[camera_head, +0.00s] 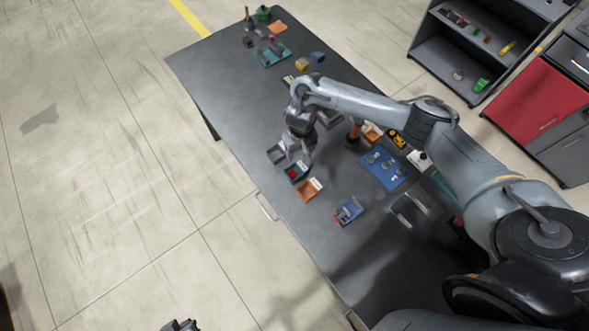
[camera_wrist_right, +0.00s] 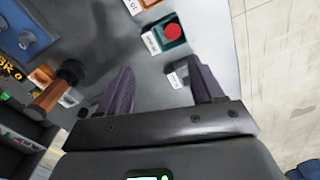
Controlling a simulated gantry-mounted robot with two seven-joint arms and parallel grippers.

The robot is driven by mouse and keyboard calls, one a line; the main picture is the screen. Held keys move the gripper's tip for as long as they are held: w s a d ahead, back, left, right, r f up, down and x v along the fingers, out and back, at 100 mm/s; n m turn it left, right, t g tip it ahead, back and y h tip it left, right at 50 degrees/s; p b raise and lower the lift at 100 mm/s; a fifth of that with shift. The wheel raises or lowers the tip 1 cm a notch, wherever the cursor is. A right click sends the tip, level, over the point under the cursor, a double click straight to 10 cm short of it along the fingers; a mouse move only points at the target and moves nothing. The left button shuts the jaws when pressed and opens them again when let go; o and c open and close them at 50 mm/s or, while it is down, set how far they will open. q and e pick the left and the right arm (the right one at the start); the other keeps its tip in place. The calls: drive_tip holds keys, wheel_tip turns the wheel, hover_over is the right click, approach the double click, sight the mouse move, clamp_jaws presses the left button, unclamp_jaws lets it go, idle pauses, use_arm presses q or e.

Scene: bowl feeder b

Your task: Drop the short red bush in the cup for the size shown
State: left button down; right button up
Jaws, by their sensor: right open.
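A red round piece, seemingly the short red bush (camera_head: 293,174), sits inside a small teal cup (camera_head: 302,166). In the right wrist view the red top (camera_wrist_right: 173,31) shows within the teal cup's walls (camera_wrist_right: 155,43). My right gripper (camera_head: 299,157) is over the near row of cups, beside the teal one. An orange cup (camera_head: 308,190) and a grey cup (camera_head: 276,153) flank the teal one. A dark tip of my left gripper (camera_head: 180,325) shows at the bottom edge.
A blue tray (camera_head: 399,177) with parts and a blue block-like item (camera_head: 348,211) lie right of the cups. An orange-and-dark upright tool (camera_head: 353,133) stands close to my right arm. More parts lie at the table's far end. The left table surface is clear.

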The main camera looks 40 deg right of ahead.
use_arm(q)
wheel_tip(320, 180, up, 2)
drive_tip(key=shift+a+r+p, duration=0.15)
drive_tip(key=shift+r+p, duration=0.05)
drive_tip(key=shift+p, duration=0.5)
use_arm(e)
wheel_tip(320, 180, up, 4)
drive_tip(key=shift+f, duration=0.1)
